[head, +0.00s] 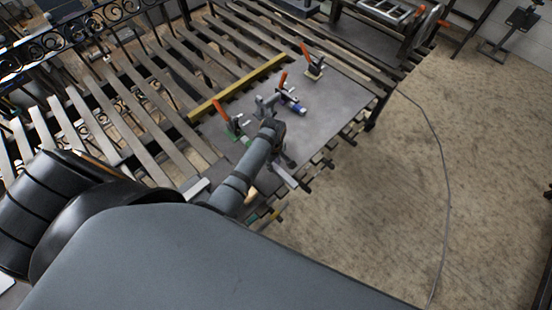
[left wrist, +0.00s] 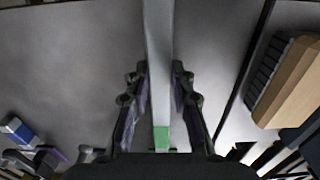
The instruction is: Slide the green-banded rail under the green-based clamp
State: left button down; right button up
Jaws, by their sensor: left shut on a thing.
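The green-banded rail (left wrist: 159,70) is a pale grey bar with a green band (left wrist: 162,137) near its lower end in the left wrist view. My left gripper (left wrist: 160,80) is shut on it, with a dark finger on each side. The green-based clamp (head: 231,130), with a raised orange handle, stands on the grey metal plate (head: 340,100), left of my wrist. I cannot tell how the rail lines up with it. My right gripper is not in view.
A blue-based clamp (head: 291,103) and a third orange-handled clamp (head: 312,70) stand farther back on the plate. A yellow bar (head: 240,87) runs along its left side, beside slats. A wooden-backed brush (left wrist: 288,82) lies right of the rail in the wrist view.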

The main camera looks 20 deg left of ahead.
pick_arm(q)
jog(key=shift+s, duration=0.2)
jog(key=c, duration=1.1)
grip_release()
jog(key=shift+w+a, duration=0.1)
notch_tip(320, 180, up, 12)
